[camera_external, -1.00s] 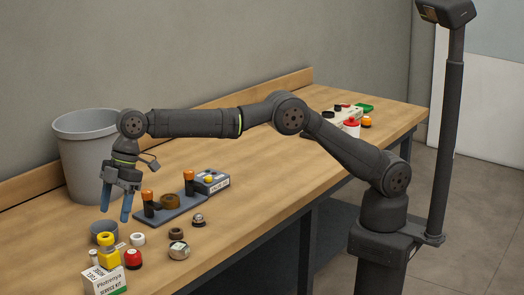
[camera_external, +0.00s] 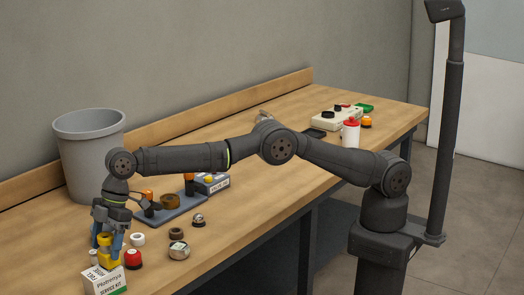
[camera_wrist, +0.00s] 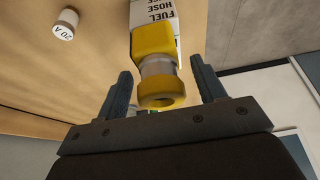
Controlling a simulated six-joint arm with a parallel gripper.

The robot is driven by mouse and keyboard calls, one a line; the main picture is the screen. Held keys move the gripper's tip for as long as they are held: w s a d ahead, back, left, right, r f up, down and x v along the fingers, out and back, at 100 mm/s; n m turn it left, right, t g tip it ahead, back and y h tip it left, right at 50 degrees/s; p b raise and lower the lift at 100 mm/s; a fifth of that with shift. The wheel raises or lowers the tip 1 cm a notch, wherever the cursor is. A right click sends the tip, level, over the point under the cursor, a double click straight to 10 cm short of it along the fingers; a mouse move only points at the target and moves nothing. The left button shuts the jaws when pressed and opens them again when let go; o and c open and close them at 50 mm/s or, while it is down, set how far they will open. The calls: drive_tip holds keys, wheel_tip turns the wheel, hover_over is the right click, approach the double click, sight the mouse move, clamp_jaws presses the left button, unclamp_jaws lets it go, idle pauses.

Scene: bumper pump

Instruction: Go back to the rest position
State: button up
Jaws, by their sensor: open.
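My gripper (camera_external: 107,243) is low at the near left of the bench with its fingers pointing down. In the wrist view my gripper (camera_wrist: 160,72) is open, with one finger on each side of a yellow part with a clear middle band (camera_wrist: 156,66). Gaps show between the fingers and this part, so it is not clasped. In the external view the yellow part (camera_external: 109,259) is partly hidden by the fingers. My arm reaches out over the bench, bent at the elbow.
A grey bin (camera_external: 88,150) stands behind my wrist. A blue-grey fixture (camera_external: 180,214) lies to the right. The bench middle (camera_external: 255,195) is clear.

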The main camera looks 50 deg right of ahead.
drive_tip(key=shift+r, duration=0.4)
